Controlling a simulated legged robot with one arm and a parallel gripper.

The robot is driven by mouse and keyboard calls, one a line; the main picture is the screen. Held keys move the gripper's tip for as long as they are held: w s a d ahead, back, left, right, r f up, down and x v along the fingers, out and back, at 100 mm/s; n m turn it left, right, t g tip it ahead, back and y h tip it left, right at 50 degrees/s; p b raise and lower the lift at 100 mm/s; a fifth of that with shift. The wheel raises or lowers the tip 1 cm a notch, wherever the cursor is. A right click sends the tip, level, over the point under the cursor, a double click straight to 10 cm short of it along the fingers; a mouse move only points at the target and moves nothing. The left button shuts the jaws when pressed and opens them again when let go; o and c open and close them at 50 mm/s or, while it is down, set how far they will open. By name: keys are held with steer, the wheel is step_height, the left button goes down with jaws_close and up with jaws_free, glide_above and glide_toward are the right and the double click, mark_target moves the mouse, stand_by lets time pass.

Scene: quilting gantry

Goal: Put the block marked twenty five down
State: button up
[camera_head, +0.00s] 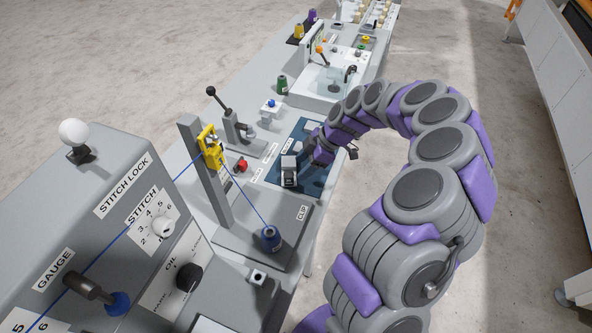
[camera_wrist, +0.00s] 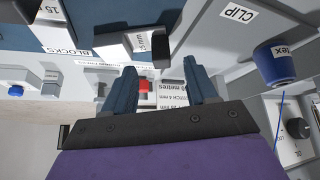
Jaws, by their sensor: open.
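A block (camera_head: 289,171) with a pale top and dark sides stands near the left edge of the blue mat (camera_head: 318,178). In the head view my gripper (camera_head: 322,152) is low over the mat, right of the pale-topped block, and partly hidden by my arm.
A yellow thread guide (camera_head: 211,148) on a grey post and a blue spool (camera_head: 271,238) stand nearby, joined by blue thread. A red knob (camera_head: 242,165) and a lever clamp (camera_head: 236,128) are left of the mat. A CLIP plate (camera_head: 293,222) lies in front.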

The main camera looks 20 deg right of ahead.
steer(key=w+v, duration=0.1)
steer(key=v, duration=0.4)
steer(key=s+a+r+m+g+h, duration=0.2)
steer(key=s+a+r+m, duration=0.2)
steer(key=s+a+r, duration=0.75)
steer(key=s+d+m+h, duration=0.2)
steer(key=s+m, duration=0.4)
steer(key=s, duration=0.7)
steer(key=s+d+m+g+h, duration=0.1)
steer(key=s+m, duration=0.5)
steer(key=s, duration=0.7)
steer(key=d+h, duration=0.1)
steer(key=d, duration=0.1)
steer(key=shift+d+f+p, duration=0.25)
steer(key=shift+d+p, duration=0.05)
steer(key=shift+w, duration=0.1)
steer(key=shift+c, duration=0.4)
steer(key=shift+c, duration=0.7)
steer(key=shift+a, duration=0.2)
steer(key=shift+c, duration=0.3)
